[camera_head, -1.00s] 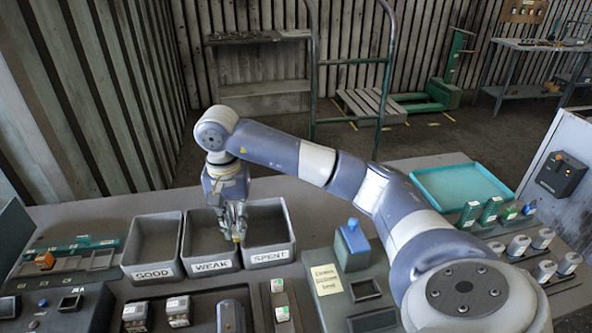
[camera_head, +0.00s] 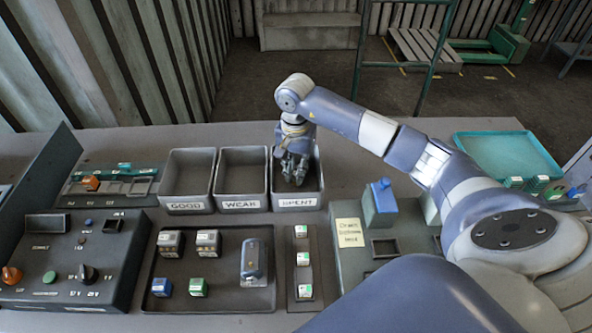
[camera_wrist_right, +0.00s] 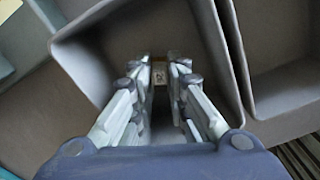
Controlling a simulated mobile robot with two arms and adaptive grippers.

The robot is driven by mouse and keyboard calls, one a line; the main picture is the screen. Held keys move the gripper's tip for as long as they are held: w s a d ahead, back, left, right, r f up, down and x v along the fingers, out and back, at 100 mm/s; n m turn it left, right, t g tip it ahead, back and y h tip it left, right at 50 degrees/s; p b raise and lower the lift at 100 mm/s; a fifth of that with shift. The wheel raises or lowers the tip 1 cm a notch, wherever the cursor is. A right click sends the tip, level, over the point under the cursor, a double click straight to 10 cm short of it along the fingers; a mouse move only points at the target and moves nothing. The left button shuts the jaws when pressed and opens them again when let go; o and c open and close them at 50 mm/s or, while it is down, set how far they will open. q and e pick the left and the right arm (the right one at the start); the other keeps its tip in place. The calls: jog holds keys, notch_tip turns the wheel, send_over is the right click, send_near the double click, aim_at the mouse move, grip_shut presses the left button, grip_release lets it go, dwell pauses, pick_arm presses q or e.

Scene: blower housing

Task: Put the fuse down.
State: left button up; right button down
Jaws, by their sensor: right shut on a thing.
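My right gripper (camera_head: 294,178) points down into the grey bin labelled SPENT (camera_head: 298,203), the rightmost of three bins. In the right wrist view the two fingers (camera_wrist_right: 159,82) are closed in on a small pale, tan-edged piece, the fuse (camera_wrist_right: 159,73), at their tips. Below it lies the bin's bare grey floor (camera_wrist_right: 195,38). In the head view the fingers hide the fuse. I cannot tell whether it touches the floor. My left gripper is not in view.
The bins labelled WEAK (camera_head: 241,203) and GOOD (camera_head: 187,207) stand to the left and look empty. In front lies a dark tray (camera_head: 220,285) with several blocks. A blue-handled device (camera_head: 381,205) stands to the right. A teal tray (camera_head: 505,150) is at the back right.

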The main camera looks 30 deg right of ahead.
aim_at(295, 173)
jog(key=shift+f, duration=0.85)
jog(key=c, duration=1.6)
grip_release()
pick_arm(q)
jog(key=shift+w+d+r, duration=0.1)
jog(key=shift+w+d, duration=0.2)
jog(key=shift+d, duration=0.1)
pick_arm(e)
jog(key=shift+o, duration=0.2)
jog(key=shift+r, duration=0.1)
jog(key=shift+r, duration=0.2)
pick_arm(q)
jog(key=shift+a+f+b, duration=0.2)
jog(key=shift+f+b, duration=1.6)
jog(key=shift+b, duration=0.1)
pick_arm(e)
notch_tip(295, 173, up, 12)
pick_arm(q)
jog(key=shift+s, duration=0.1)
pick_arm(e)
jog(key=shift+f, duration=0.15)
